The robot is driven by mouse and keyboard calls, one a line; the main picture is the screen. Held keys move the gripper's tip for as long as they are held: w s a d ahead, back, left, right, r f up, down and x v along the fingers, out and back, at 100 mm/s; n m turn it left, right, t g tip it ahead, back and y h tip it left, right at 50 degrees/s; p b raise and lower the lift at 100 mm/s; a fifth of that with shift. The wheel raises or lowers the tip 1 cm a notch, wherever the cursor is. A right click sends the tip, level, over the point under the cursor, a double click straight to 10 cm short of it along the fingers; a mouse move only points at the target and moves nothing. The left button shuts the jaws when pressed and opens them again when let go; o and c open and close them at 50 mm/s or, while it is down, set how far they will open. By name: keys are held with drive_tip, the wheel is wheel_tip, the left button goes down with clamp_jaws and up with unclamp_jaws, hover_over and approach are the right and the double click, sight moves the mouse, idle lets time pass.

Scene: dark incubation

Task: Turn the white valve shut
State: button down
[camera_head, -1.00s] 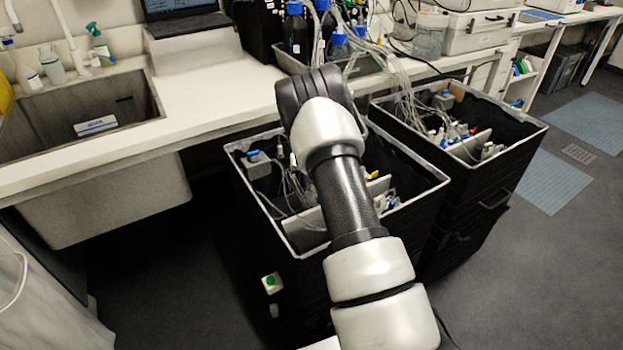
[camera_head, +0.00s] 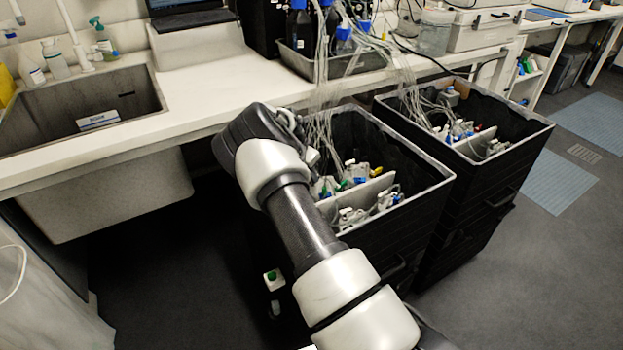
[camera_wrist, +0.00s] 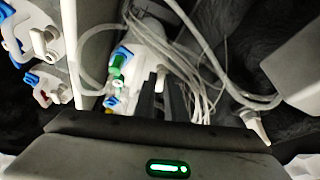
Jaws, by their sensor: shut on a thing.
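In the wrist view, my gripper (camera_wrist: 162,92) points into the dark crate, its two dark fingers close together at the middle. A small white part, which looks like the white valve (camera_wrist: 161,74), shows right at the fingertips. The fingers are shut on it; they hide its lower part, and I cannot tell how far it is turned. Next to it on the left is a green valve (camera_wrist: 117,66) on a white and blue body. In the head view my own arm hides the gripper and the valve.
The black crate (camera_head: 437,180) holds colored valves and a light divider plate. Clear tubes (camera_wrist: 205,55) hang close right of the fingers. White and blue valves (camera_wrist: 45,42) sit on the left. A second crate (camera_head: 525,150) stands to the right. The bench (camera_head: 215,105) edge is behind.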

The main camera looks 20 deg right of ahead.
drive_tip(key=shift+w+m+g+b, duration=0.1)
drive_tip(key=shift+m+g+b, duration=0.45)
drive_tip(key=shift+m, duration=0.55)
drive_tip(key=c, duration=1.8)
unclamp_jaws()
